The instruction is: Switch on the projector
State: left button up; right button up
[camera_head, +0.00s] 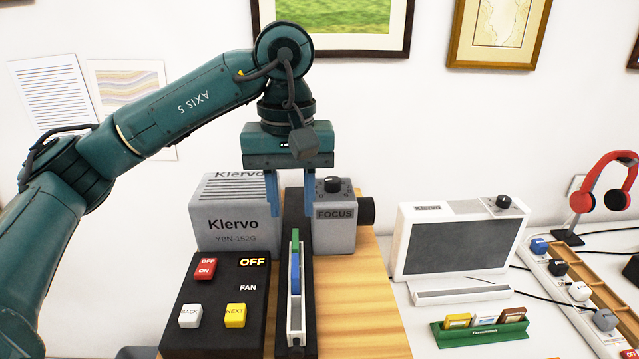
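The projector (236,226) is a grey box marked Klervo on a wooden table, with a dark control panel (225,285) in front. The panel has a red OFF/ON rocker switch (205,268), a lit OFF label (252,262), a white BACK button (190,315) and a yellow NEXT button (235,315). A slide tray (296,310) with blue and green slides runs along the panel's right side. My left gripper (291,212) points down above the tray's far end, its blue fingers apart with nothing seen between them. It is behind and right of the switch. My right gripper is not in view.
A grey block with a FOCUS knob (335,217) and lens stands just right of the gripper. Further right are a grey device (458,245), a green slide holder (480,335), a power strip (575,300) and red headphones (608,190). The wooden table (365,315) is bare right of the tray.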

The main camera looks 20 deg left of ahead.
aim_at(206, 270)
jog(key=k, duration=1)
